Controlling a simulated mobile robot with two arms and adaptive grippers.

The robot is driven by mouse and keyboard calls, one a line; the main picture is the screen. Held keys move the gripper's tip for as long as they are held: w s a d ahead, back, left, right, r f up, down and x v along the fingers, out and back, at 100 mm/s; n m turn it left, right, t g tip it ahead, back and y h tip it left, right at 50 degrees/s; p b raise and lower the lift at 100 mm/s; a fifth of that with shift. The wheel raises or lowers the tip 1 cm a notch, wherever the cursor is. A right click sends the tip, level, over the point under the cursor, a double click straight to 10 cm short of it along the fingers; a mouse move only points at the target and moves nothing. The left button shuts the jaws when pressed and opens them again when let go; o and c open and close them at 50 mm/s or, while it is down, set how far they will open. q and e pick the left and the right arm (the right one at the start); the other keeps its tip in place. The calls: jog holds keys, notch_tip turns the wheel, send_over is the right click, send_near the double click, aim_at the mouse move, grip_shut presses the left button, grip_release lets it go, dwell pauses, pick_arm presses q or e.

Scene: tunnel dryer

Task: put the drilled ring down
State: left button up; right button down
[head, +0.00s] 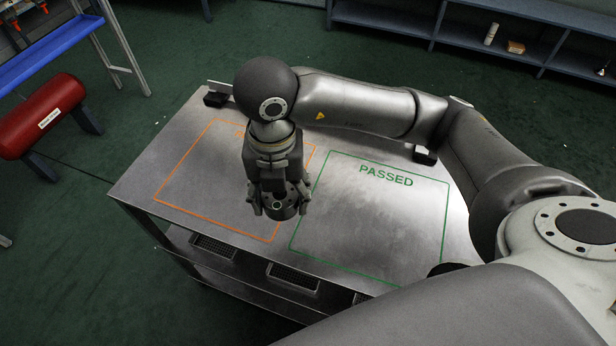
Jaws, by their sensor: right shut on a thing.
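My right gripper (279,203) points down over the metal table, near the gap between the orange outline and the green outline. It is shut on the drilled ring (287,212), a small grey metal ring between its fingertips, partly hidden by the fingers. I cannot tell whether the ring touches the table or is just above it. The orange outline (184,167) is on the left of the tabletop, and its label is mostly hidden behind my arm. The green outline marked PASSED (386,176) is on the right and looks empty. My left gripper is not in view.
The metal table (140,190) has bare room inside both outlines. A red cylinder (42,115) on legs and a blue bench (45,52) stand at the left. A blue-grey shelf (470,40) with small items is at the back right. Green floor surrounds the table.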

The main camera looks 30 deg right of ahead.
jog(key=shift+a+f+m, duration=0.1)
jog(key=shift+a+m, duration=0.1)
jog(key=shift+m, duration=0.9)
jog(key=shift+w+d+f, duration=0.1)
jog(key=shift+w+d, duration=0.05)
jog(key=w+d+f, duration=0.8)
jog(key=shift+w+d+p, duration=0.3)
jog(key=shift+w, duration=0.05)
jog(key=shift+w+d+f, duration=0.25)
jog(key=shift+f, duration=0.2)
jog(key=shift+w+d+f, duration=0.25)
jog(key=shift+f, duration=1.65)
jog(key=shift+f, duration=0.15)
jog(key=c, duration=0.5)
grip_release()
jog(key=shift+s, duration=0.1)
